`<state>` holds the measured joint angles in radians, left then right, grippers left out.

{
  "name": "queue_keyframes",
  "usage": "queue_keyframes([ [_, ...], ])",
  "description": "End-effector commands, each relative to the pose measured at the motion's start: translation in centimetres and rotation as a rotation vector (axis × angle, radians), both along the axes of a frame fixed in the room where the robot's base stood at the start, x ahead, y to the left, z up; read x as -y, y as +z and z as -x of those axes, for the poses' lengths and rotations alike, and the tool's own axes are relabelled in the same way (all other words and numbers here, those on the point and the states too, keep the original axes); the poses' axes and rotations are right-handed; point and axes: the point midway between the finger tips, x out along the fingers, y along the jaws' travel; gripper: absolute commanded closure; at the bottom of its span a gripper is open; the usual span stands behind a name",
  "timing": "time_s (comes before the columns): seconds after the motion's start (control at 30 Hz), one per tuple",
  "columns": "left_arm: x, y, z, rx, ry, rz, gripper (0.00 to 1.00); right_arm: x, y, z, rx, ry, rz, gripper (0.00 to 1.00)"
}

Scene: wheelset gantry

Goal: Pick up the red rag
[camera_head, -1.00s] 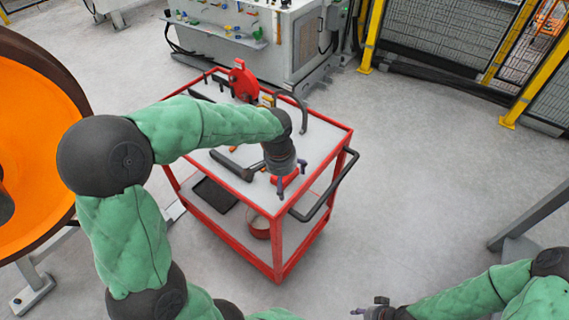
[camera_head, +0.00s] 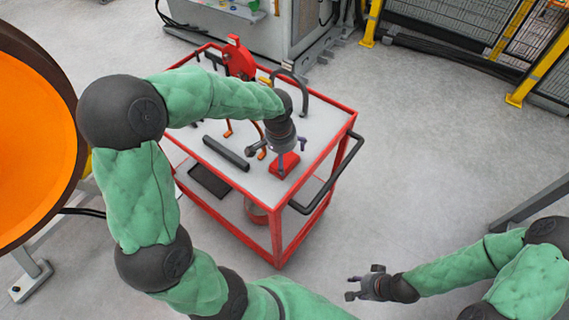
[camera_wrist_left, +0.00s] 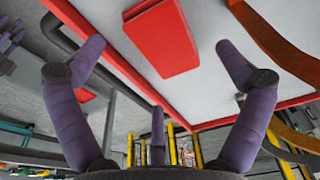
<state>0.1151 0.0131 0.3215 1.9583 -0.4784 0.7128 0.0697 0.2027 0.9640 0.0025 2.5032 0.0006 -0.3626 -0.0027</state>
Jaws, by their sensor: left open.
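The red rag (camera_head: 287,163) is a flat folded piece on the grey top of the red cart (camera_head: 276,240), near its right front edge. In the left wrist view the rag (camera_wrist_left: 165,38) lies at the top middle, between the spread fingers. My left gripper (camera_head: 277,152) is open and empty above the rag, pointing down and partly covering it. The three purple-grey fingers of the left gripper (camera_wrist_left: 160,62) look apart from the rag. My right gripper (camera_head: 358,284) is away from the cart at the lower right, fingers spread and empty.
A dark bar (camera_head: 226,152) lies left of the rag. Orange-handled tools, a red tool (camera_head: 238,58) and a curved dark hook (camera_head: 303,90) are farther back. The black cart handle (camera_head: 335,175) sticks out at the right. Open floor surrounds the cart's right side.

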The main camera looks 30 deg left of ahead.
Motion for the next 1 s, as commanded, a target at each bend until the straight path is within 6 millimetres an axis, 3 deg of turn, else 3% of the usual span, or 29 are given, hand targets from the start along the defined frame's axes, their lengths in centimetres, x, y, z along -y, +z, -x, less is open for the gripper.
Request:
queue_keyframes([
  [0.33,0.5,-4.4,-0.8,-0.003,-0.001,0.0,0.0,0.0,-2.3,0.0,0.0,0.0,0.0,0.6],
  [0.63,0.5,-4.8,-1.0,0.001,0.0,0.0,0.0,0.0,-2.3,0.0,0.0,0.0,0.0,0.6],
  [0.8,0.5,-4.8,-1.0,0.0,0.0,0.0,0.48,0.0,-2.3,0.0,0.0,0.0,0.0,0.6],
  [1.0,0.5,-4.8,-0.9,0.0,-0.001,0.0,0.51,0.0,-2.3,0.0,0.0,0.0,0.0,0.6],
])
